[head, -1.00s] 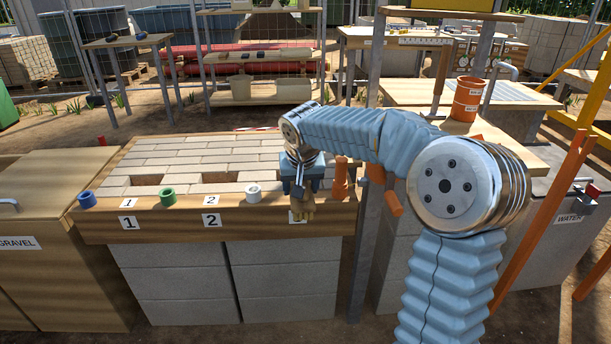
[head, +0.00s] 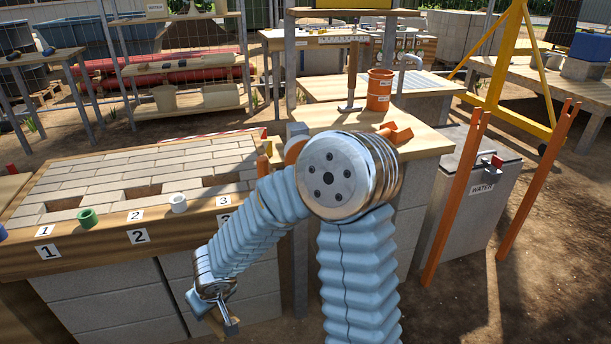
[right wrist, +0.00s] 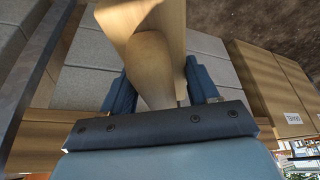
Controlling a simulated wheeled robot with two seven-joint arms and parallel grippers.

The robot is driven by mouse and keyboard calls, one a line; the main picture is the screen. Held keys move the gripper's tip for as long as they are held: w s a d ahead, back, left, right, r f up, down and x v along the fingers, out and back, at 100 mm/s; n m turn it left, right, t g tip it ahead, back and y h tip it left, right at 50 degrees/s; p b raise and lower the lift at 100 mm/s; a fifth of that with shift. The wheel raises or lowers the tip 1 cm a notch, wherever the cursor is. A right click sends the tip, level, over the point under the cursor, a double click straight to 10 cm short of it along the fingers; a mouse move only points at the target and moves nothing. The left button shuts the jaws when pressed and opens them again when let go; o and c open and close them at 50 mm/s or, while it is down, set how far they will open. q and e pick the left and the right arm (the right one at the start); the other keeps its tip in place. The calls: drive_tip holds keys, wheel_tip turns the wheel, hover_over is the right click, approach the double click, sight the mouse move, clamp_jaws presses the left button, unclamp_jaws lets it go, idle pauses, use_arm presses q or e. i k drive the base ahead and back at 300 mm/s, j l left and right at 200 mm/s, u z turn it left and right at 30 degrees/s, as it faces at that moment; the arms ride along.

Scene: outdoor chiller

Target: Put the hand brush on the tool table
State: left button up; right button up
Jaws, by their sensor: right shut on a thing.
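My right gripper (head: 222,318) hangs low in front of the brick bench in the head view, to the left of my arm's elbow. In the right wrist view the gripper (right wrist: 155,95) is shut on the light wooden hand brush (right wrist: 150,60), between its two blue-grey fingers. The brush's bristles cannot be made out. A table with small dark tools (head: 32,60) stands at the far left. Another table (head: 310,42) with a long pale bar stands at the back; no label tells which is the tool table. My left gripper is out of view.
An orange bucket (head: 379,90) stands on a wooden top behind. Bare ground lies at the lower right.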

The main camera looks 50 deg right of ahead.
sight(367, 126)
drive_tip(key=k+l, duration=0.1)
drive_tip(key=l, duration=0.25)
drive_tip(key=k+l, duration=0.15)
drive_tip(key=l, duration=0.25)
drive_tip(key=k+l, duration=0.1)
drive_tip(key=l, duration=0.25)
drive_tip(key=k+l, duration=0.15)
drive_tip(key=l, duration=0.2)
drive_tip(key=k+l, duration=0.1)
drive_tip(key=l, duration=0.3)
drive_tip(key=k+l, duration=0.15)
drive_tip(key=l, duration=0.2)
